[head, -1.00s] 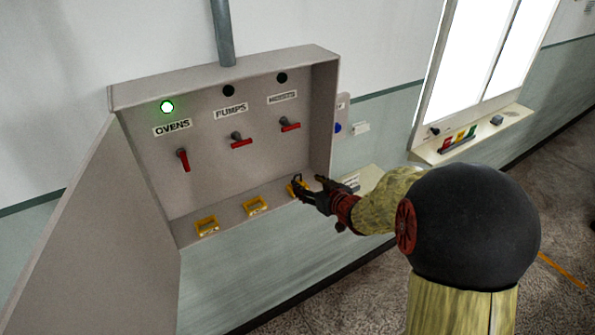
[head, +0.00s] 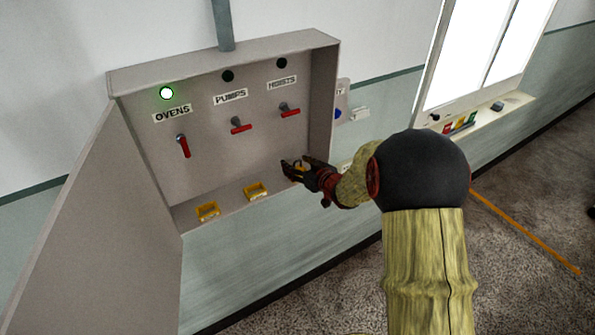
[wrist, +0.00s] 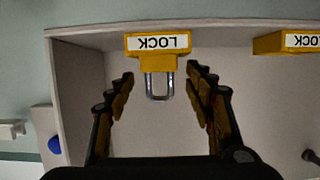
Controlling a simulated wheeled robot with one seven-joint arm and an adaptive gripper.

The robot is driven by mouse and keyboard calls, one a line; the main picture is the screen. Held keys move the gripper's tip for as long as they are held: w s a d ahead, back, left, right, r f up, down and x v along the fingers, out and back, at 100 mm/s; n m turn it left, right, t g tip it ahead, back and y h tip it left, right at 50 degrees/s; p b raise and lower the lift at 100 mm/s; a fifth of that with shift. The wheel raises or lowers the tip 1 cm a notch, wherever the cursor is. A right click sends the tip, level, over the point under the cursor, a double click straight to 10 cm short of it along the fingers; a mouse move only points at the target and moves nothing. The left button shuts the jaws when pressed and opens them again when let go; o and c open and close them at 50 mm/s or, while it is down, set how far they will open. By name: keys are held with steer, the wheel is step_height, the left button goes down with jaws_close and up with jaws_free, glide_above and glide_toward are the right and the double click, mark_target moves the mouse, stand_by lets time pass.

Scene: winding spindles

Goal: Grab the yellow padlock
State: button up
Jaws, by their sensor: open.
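In the wrist view the yellow padlock (wrist: 157,63) sits at a yellow holder marked LOCK (wrist: 140,42), with its metal shackle pointing toward my gripper. My gripper (wrist: 160,72) is open, one finger on each side of the shackle, with gaps showing on both sides. In the head view my gripper (head: 296,163) is at the right end of the box's bottom ledge. A bit of yellow (head: 300,168) shows between the fingers there; the rest is hidden by the gripper.
The open grey box (head: 325,110) has red-handled switches for ovens (head: 184,147), pumps (head: 241,127) and hoists (head: 290,110). A green lamp (head: 166,93) glows above the ovens switch. Two more yellow holders (head: 207,211) (head: 255,191) stand on the ledge. The box's right wall is close to my gripper.

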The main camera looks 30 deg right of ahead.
steer(key=shift+c, duration=0.7)
steer(key=c, duration=1.1)
steer(key=shift+c, duration=0.7)
